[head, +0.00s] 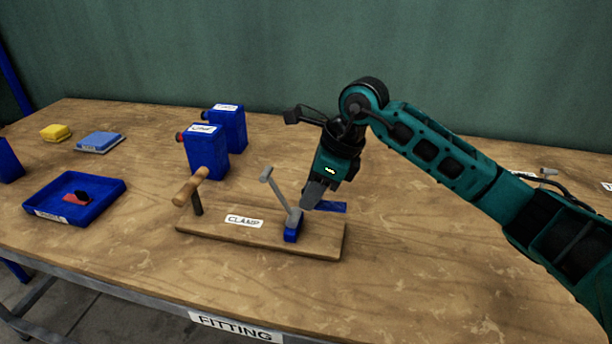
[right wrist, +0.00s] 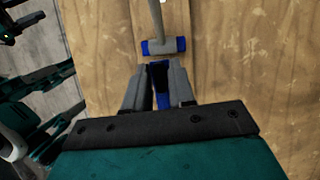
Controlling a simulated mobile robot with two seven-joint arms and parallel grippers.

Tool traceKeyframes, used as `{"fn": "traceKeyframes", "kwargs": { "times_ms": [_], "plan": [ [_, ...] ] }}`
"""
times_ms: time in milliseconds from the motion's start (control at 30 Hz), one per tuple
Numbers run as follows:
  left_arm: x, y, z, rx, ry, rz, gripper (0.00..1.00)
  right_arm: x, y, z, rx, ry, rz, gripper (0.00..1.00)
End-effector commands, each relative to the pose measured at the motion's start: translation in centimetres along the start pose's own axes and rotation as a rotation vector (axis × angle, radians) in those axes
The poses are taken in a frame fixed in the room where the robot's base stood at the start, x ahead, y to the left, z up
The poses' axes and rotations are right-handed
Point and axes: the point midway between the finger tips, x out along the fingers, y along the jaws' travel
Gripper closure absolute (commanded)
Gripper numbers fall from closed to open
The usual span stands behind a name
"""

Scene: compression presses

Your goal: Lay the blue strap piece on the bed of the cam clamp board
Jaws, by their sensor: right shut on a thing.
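The wooden clamp board (head: 320,242), labelled CLAMP, lies on the workbench. It has a wooden-handled post at its left and, toward its right end, a grey cam lever (head: 279,191) above a blue block (head: 292,231). The lever and block also show at the top of the right wrist view (right wrist: 165,46). My right gripper (head: 313,196) is shut on the blue strap piece (head: 331,207), over the board's right end behind the cam. The strap also shows between the fingers (right wrist: 160,82). Whether it touches the board I cannot tell. My left gripper is not in view.
A blue tray (head: 112,203) with a red-and-black item stands at the left. Behind it are a yellow block (head: 55,132) and a blue-grey block (head: 99,142). Two blue boxes (head: 207,155) stand behind the board. The bench in front of the board is clear.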

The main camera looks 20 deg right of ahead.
Motion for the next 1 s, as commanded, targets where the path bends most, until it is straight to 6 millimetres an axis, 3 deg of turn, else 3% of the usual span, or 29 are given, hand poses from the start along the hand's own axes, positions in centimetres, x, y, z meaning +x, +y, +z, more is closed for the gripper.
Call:
{"fn": "traceKeyframes", "kwargs": {
  "times_ms": [600,1000],
  "plan": [
    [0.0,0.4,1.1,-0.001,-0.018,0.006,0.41,-0.1,-0.3,-0.1,0.048,-0.008,-0.019,1.0],
    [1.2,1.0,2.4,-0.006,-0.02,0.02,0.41,2.4,-0.2,-1.1,0.048,-0.008,-0.018,1.0]
  ]
}}
